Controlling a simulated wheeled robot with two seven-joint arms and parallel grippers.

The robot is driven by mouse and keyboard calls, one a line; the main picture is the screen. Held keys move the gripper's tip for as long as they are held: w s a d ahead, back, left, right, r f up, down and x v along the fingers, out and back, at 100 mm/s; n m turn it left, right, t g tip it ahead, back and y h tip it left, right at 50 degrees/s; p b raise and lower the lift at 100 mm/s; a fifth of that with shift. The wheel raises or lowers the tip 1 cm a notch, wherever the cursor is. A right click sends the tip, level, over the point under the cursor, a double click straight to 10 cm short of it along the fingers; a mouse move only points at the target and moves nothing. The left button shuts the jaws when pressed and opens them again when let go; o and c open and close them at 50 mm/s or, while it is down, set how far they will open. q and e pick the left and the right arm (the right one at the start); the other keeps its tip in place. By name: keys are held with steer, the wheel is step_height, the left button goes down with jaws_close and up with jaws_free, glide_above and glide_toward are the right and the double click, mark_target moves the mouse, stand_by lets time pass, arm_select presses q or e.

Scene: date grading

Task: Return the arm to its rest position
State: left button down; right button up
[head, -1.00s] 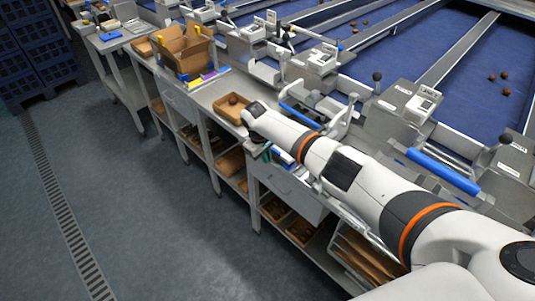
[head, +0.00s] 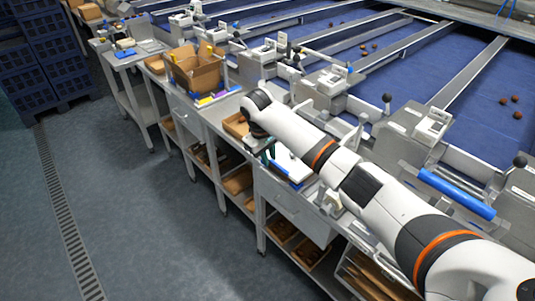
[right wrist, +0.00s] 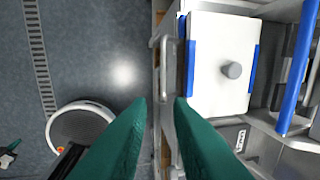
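My right arm reaches across the head view from the lower right, and its wrist hangs over the workbench's front edge. My right gripper (head: 268,156) points down there, mostly hidden by the wrist. In the right wrist view its two teal fingers (right wrist: 160,101) stand apart with nothing between them, above the bench edge and a bar handle (right wrist: 157,68). Small teal parts at the lower left of that view look like my left gripper (right wrist: 8,153); they are too small to read. The head view does not show my left arm.
A white plate with a grey knob and blue edges (right wrist: 222,70) lies beside the right gripper. A small brown tray (head: 236,126) is partly behind my wrist. A cardboard box (head: 197,72) stands farther along the bench (head: 220,108). The floor at left is clear.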

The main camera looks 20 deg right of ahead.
steer(key=shift+s+a+r, duration=0.1)
steer(key=shift+a+r, duration=0.05)
steer(key=shift+r, duration=0.75)
